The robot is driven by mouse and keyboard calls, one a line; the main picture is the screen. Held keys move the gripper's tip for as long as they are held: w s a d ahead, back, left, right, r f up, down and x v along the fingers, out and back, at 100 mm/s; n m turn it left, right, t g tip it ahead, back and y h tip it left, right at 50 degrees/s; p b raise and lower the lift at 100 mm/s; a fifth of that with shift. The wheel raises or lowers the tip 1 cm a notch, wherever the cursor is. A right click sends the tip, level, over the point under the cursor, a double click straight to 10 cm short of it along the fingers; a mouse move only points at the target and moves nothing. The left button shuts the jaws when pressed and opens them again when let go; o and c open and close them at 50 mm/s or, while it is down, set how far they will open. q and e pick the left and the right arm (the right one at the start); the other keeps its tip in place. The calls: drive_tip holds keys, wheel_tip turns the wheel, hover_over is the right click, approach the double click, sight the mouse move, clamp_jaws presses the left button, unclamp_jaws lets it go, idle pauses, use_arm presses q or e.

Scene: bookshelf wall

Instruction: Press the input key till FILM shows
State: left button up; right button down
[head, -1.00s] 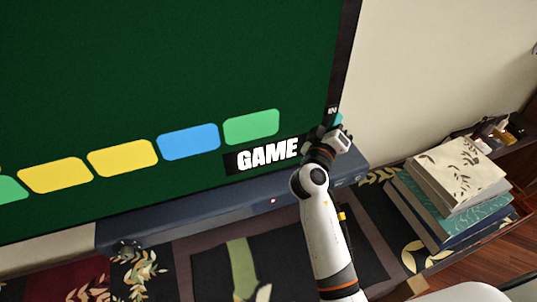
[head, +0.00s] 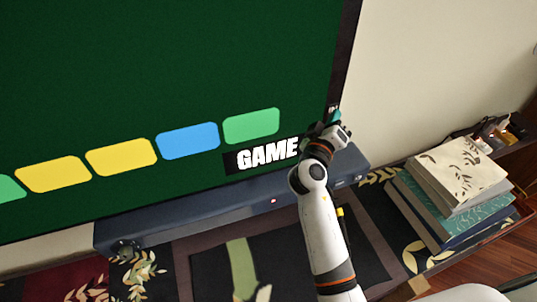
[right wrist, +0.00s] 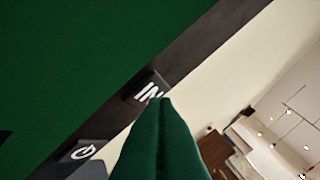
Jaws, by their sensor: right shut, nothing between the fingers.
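The large screen (head: 130,80) has a green picture with the word GAME (head: 268,152) at its lower right. The input key (right wrist: 146,88), a dark key with white letters starting "IN", sits on the screen's dark frame in the right wrist view. My right gripper (head: 336,114) is at the frame's lower right edge in the head view. Its shut green fingers (right wrist: 166,104) overlap the lower right part of the key in the right wrist view, hiding some lettering. I cannot tell whether they touch it. My left gripper is not in view.
A power key (right wrist: 83,153) sits on the same frame, lower left of the input key. A dark blue bar (head: 210,205) runs below the screen. A stack of books (head: 455,180) stands at the right. The pale wall (head: 430,70) right of the screen is clear.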

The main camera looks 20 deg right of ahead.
drive_tip(key=shift+w, duration=0.2)
idle(0.4)
drive_tip(key=shift+s, duration=0.7)
drive_tip(key=s, duration=0.6)
drive_tip(key=shift+d, duration=0.25)
idle(2.9)
